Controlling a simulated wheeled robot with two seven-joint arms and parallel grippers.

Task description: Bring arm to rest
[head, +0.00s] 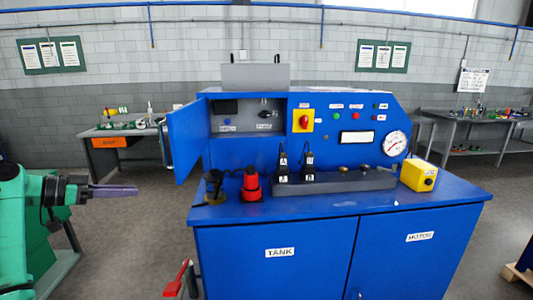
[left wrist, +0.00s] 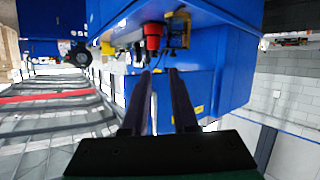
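My left arm comes in from the left in the head view. Its gripper (head: 115,191) points right, level, in free air to the left of the blue bench (head: 350,202), and touches nothing. In the left wrist view my left gripper (left wrist: 160,72) has its two dark fingers apart with nothing between them. Beyond the fingertips a red and black device (left wrist: 153,36) shows against the blue bench. My right gripper is in neither view.
The bench top carries the red device (head: 251,184), two black connectors, a grey block (head: 335,184) and a yellow box (head: 418,175). An open blue cabinet door (head: 186,138) sticks out at left. A red lever (head: 176,279) stands low at front left. Grey workbenches stand behind.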

